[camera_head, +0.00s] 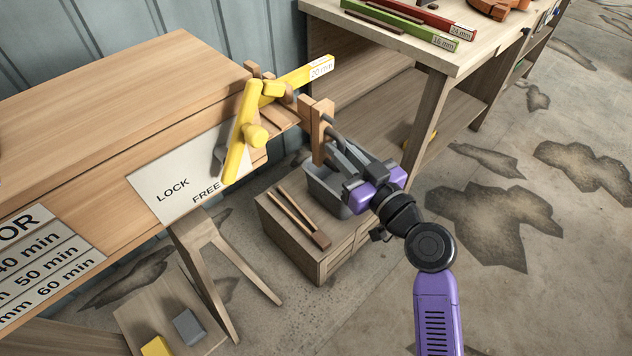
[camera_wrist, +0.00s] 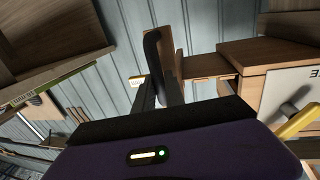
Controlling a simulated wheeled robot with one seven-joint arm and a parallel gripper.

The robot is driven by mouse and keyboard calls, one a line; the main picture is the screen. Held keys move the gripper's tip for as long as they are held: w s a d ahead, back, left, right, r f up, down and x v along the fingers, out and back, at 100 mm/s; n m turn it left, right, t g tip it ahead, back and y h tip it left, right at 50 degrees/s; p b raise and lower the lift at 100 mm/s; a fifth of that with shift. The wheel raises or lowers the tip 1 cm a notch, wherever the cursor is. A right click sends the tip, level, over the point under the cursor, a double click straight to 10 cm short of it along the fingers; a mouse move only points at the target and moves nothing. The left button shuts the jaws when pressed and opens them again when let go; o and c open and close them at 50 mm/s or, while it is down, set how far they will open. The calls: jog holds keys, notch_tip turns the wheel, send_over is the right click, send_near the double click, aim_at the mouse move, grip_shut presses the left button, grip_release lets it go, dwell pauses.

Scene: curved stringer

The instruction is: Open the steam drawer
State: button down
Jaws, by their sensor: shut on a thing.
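The steam box (camera_head: 110,95) is a long wooden chest at the left. An upright wooden front panel (camera_head: 320,125) stands out beyond its right end, with wooden slats showing between panel and box. The panel also shows in the wrist view (camera_wrist: 168,38), apart from the box (camera_wrist: 240,65). My gripper (camera_head: 342,150) is shut on the panel's dark curved handle (camera_wrist: 153,50). A yellow lever (camera_head: 240,130) on the box's front has its lower end by the word FREE on the white LOCK/FREE plate (camera_head: 170,185). The drawer's inside is largely hidden.
A yellow 20 mm piece (camera_head: 310,73) lies beside the lever. A low wooden cabinet (camera_head: 335,255) with a grey bin (camera_head: 325,190) stands below my gripper. A workbench (camera_head: 440,60) with red and green pieces stands behind. The floor to the right is clear.

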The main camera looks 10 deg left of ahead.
jog(key=w+d+b, duration=1.4)
jog(key=w+b, duration=0.1)
jog(key=w, duration=0.3)
jog(key=shift+b, duration=0.35)
jog(key=c, duration=1.4)
grip_release()
jog(key=p+v, duration=0.1)
jog(key=v, duration=0.6)
jog(key=shift+s+d+p, duration=0.25)
jog(key=shift+s+p, duration=0.05)
jog(key=shift+p, duration=0.1)
